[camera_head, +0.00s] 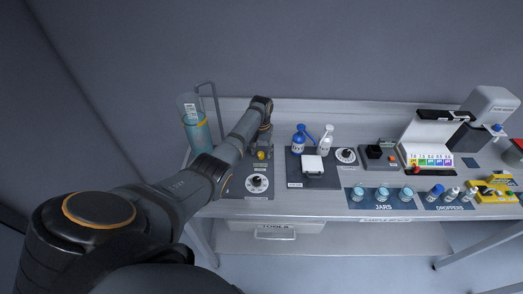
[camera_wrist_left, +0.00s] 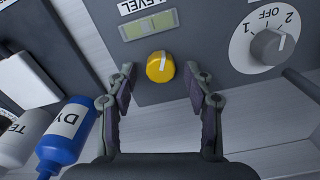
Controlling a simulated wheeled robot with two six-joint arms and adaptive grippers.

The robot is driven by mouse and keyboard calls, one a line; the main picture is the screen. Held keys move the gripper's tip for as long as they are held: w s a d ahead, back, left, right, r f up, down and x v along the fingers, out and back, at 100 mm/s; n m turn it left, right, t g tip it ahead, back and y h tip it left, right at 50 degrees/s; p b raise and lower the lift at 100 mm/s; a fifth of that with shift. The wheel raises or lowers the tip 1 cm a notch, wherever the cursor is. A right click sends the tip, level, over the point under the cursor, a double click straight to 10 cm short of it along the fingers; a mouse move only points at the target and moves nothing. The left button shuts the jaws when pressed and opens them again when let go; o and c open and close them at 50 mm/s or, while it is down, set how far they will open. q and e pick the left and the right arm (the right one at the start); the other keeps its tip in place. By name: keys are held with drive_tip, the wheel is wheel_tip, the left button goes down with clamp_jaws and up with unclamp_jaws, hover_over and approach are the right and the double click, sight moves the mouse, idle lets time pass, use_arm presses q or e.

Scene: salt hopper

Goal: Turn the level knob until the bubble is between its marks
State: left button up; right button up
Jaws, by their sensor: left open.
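The yellow level knob (camera_wrist_left: 160,67) sits on the grey panel in the left wrist view, with a pale pointer line on its face. It also shows in the head view (camera_head: 261,155) just below my left gripper (camera_head: 264,141). In the left wrist view my left gripper (camera_wrist_left: 161,78) is open, with one finger on each side of the knob and a gap on both sides. The pale green level window (camera_wrist_left: 147,24) lies beside the knob, under the LEVEL label. The bubble and its marks are too small to tell apart. My right gripper is not in view.
A dial (camera_wrist_left: 270,47) marked OFF, 1, 2 is on the same panel. Blue (camera_head: 299,140) and white (camera_head: 326,140) bottles stand right of my arm. A tall clear cylinder (camera_head: 196,130) stands to its left. Jars (camera_head: 382,194) line the bench front.

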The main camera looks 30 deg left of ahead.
use_arm(q)
drive_tip(key=shift+s+f, duration=0.1)
drive_tip(key=shift+s, duration=0.15)
drive_tip(key=shift+c, duration=2.9)
clamp_jaws()
drive_tip(key=shift+r+m+p, duration=0.2)
drive_tip(key=shift+m+p, duration=0.25)
drive_tip(key=shift+m, duration=0.65)
drive_tip(key=shift+f, duration=0.15)
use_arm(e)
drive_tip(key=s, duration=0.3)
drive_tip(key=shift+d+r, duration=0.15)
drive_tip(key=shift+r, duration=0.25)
